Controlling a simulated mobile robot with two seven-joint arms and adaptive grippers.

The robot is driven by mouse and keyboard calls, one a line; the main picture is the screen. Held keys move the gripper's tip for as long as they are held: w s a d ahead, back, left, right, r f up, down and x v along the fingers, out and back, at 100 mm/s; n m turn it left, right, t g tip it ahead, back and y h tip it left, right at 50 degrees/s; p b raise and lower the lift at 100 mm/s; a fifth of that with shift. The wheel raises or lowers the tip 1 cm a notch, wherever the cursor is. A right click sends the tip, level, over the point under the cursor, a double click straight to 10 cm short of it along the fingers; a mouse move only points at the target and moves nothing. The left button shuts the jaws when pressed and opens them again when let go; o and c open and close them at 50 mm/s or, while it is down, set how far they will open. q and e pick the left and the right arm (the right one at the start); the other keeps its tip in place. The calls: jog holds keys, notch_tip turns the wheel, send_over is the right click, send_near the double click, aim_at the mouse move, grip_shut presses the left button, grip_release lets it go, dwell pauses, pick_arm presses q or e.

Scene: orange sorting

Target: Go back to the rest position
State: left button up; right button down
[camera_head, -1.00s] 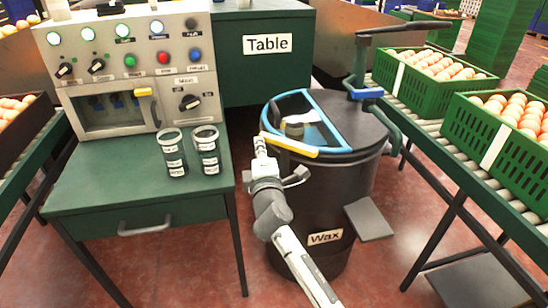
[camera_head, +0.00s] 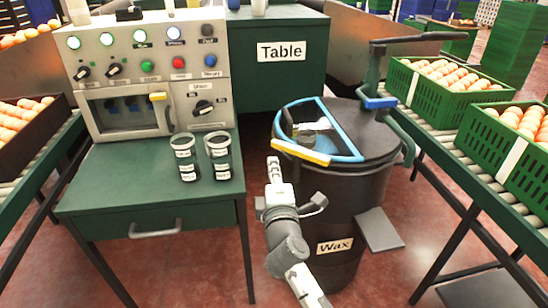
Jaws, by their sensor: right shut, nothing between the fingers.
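My right gripper (camera_head: 273,162) shows in the head view, at the end of my grey and white arm that comes in from the bottom. It is shut with nothing visible between its fingers. It stands just left of the black Wax drum (camera_head: 340,195), in front of the yellow handle (camera_head: 301,152) on the drum's blue-rimmed lid opening (camera_head: 350,158). Gripper and handle look apart, though the depth between them is hard to judge. My left gripper is not in view.
A green desk (camera_head: 140,190) with a control panel (camera_head: 150,75) and two dark labelled cups (camera_head: 186,165) (camera_head: 219,160) is on the left. Green crates of oranges (camera_head: 440,90) stand on the right conveyor (camera_head: 480,185). A dark box of oranges (camera_head: 30,140) is at far left.

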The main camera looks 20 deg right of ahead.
jog(key=v, duration=0.6)
jog(key=s+d+f+m+g, duration=0.4)
jog(key=f, duration=0.5)
jog(key=s+d+f+m+g, duration=0.3)
jog(key=s+d+f+m, duration=0.15)
jog(key=f, duration=0.45)
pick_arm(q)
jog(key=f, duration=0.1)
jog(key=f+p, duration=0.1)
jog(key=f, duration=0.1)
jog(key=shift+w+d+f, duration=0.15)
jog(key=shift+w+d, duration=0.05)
pick_arm(e)
jog(key=s+d+f+m+g+y, duration=0.2)
jog(key=s+f+m+g, duration=0.3)
jog(key=s+f, duration=0.6)
jog(key=s+g, duration=0.2)
jog(key=s, duration=0.1)
jog(key=shift+s+g+y, duration=0.15)
jog(key=shift+g+y, duration=0.15)
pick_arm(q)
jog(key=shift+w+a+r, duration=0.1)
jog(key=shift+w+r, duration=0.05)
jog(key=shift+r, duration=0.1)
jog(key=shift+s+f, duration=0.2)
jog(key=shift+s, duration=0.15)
